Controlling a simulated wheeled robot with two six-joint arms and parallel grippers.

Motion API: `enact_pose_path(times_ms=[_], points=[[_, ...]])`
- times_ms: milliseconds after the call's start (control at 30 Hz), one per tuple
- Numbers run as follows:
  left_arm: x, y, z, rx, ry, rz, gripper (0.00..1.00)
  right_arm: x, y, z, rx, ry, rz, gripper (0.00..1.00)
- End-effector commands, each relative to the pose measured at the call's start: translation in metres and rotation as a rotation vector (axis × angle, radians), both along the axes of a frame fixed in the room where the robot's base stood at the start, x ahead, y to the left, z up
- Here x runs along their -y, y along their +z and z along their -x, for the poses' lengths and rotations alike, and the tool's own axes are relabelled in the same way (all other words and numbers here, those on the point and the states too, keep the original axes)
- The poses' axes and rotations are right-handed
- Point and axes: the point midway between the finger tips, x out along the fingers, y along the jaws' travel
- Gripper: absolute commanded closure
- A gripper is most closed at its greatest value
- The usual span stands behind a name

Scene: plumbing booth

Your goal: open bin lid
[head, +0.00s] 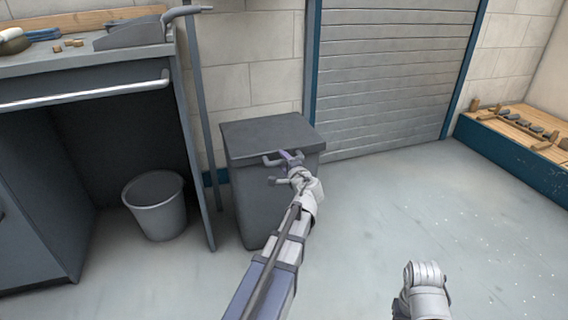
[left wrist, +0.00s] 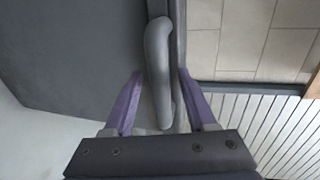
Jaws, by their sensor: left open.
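The bin is a tall dark grey box (head: 272,200) beside the workbench, with its flat lid (head: 262,130) down. A bar handle (head: 270,162) sits at the lid's edge nearest me. In the left wrist view the handle (left wrist: 157,55) runs up between my gripper's fingers. My left gripper (head: 289,157) is open, with a purple finger on either side of the handle; it also shows in the left wrist view (left wrist: 159,76). I cannot tell whether a finger touches the handle. My right gripper's fingers are not seen; only part of that arm shows at lower right.
A grey workbench (head: 85,62) stands at left, with a small open bucket (head: 156,204) on the floor beneath. A grey roller shutter (head: 395,70) is behind the bin. A low bench with parts (head: 515,130) is at far right. The floor (head: 400,200) right of the bin is clear.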

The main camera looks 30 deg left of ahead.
Motion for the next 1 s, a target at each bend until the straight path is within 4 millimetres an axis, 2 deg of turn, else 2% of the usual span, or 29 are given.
enact_pose_path(times_ms=[100,600,1000], points=[[0.0002,0.0001,0.0002,0.000,0.000,0.000,0.45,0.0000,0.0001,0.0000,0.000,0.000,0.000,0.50],[0.0005,0.0000,0.0002,0.000,0.000,0.000,1.00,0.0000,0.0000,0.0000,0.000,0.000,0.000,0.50],[0.0007,0.0000,0.0001,0.001,-0.001,0.001,1.00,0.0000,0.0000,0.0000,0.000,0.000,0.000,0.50]])
